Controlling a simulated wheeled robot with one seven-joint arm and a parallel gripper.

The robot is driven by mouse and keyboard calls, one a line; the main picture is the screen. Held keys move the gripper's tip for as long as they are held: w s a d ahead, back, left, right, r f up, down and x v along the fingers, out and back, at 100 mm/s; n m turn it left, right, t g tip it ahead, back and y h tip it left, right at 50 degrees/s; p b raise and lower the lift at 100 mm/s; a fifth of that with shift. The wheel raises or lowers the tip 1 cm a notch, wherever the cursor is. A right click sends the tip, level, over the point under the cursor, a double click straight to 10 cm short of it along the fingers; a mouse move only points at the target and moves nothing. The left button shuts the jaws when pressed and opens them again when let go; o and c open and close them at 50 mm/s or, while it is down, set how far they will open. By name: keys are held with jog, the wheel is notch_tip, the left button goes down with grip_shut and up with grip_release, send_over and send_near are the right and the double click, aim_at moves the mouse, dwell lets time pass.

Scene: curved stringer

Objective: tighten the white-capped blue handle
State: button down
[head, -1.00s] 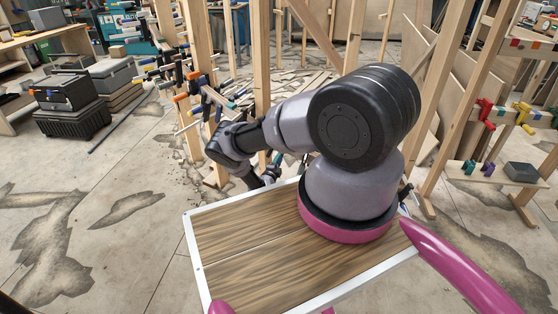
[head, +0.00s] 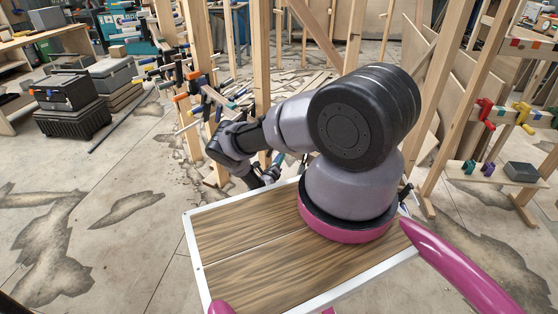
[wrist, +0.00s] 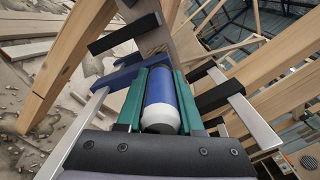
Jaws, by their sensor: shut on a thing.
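The blue handle (wrist: 160,86) with its white cap (wrist: 161,116) is in the middle of the wrist view, the cap towards the camera. My gripper (wrist: 161,98) has one green finger on each side of the handle and is shut on it. The handle's far end meets a clamp beside a wooden board (wrist: 152,36). In the head view my arm hides most of the gripper and the handle cannot be made out.
Several clamps (head: 178,75) hang on the wooden studs (head: 193,40) around the work spot. Dark clamp bars (wrist: 122,34) and a blue clamp part (wrist: 118,73) lie close to the fingers. Black cases (head: 72,105) stand on the floor at the left. The floor (head: 130,170) left of my base is open.

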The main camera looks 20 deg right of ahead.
jog(key=m, duration=0.5)
jog(key=shift+m, duration=0.3)
jog(key=m, duration=1.1)
jog(key=shift+m, duration=0.4)
jog(key=m, duration=0.5)
jog(key=shift+f, duration=0.1)
jog(key=c, duration=0.5)
grip_release()
jog(key=shift+c, duration=0.2)
jog(key=v, duration=1.1)
